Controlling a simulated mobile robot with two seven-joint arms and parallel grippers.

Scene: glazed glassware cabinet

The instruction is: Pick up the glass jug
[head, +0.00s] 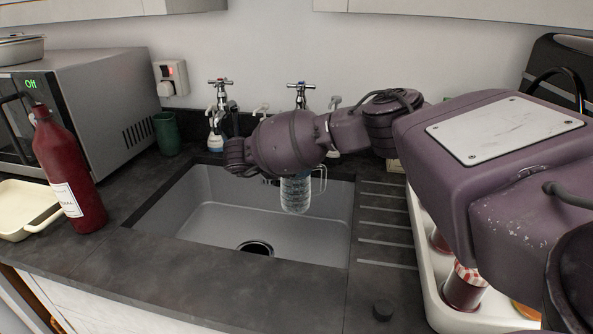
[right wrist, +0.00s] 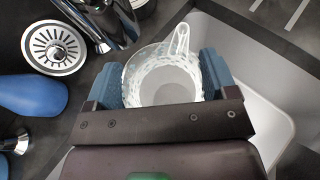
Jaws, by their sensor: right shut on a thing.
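The clear glass jug (head: 296,193) hangs below my right forearm and wrist in the head view, over the sink basin. Its upper part is hidden by the arm, and its handle shows on the right. In the right wrist view the jug (right wrist: 166,84) sits between the two blue finger pads of my right gripper (right wrist: 163,78), which is shut on it. I look down into its open mouth, and its handle points up in that picture. My left gripper is not in view.
The sink (head: 215,215) has two taps behind it. A red bottle (head: 68,170), a cream dish (head: 25,208) and a microwave (head: 90,105) stand left. A white tray (head: 432,290) with jars is at the right. The front counter is mostly clear.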

